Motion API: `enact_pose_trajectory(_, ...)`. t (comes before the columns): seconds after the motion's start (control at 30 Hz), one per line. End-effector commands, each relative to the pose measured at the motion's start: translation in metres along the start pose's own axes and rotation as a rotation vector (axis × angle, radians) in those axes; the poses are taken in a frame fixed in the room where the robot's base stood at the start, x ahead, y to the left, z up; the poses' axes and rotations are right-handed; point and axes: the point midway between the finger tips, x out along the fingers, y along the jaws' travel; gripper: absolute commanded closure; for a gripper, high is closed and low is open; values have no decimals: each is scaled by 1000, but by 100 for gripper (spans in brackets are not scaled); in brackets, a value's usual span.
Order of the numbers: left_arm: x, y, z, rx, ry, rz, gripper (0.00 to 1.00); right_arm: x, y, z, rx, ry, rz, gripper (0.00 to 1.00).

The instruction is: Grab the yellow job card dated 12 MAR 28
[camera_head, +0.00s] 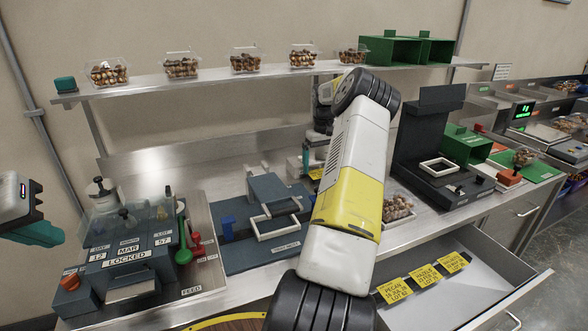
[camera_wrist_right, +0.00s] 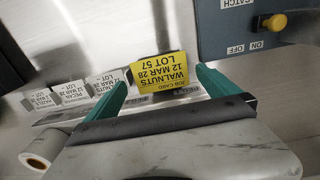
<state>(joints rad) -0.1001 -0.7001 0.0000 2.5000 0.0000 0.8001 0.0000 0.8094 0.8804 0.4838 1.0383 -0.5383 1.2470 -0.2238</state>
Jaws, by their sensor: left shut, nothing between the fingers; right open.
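In the right wrist view a yellow job card (camera_wrist_right: 161,71) reads WALNUTS, 12 MAR 28, LOT 57, upside down in the picture. In the head view my right arm hides most of that spot. My left gripper (camera_head: 40,233) is shut and empty at the left edge, away from the cards. Several other yellow cards (camera_head: 425,275) lie in the open drawer, one reading PECAN.
White printed labels (camera_wrist_right: 75,92) and a label roll (camera_wrist_right: 42,148) lie left of the card. A dating machine (camera_head: 128,252) shows 12, MAR, 57, LOCKED. The open drawer (camera_head: 485,283) juts out at the front right.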

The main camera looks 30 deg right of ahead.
Motion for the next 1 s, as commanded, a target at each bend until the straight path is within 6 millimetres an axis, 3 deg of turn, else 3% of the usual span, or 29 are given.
enact_pose_trajectory(0.13,0,0,0,0,0,0,100,14,0,0,0,0,-1,0)
enact_pose_trajectory(0.73,0,0,0,0,0,0,100,18,-1,0,0,0,0,0)
enact_pose_trajectory(1.0,0,0,0,0,0,0,100,18,-1,0,0,0,-1,53)
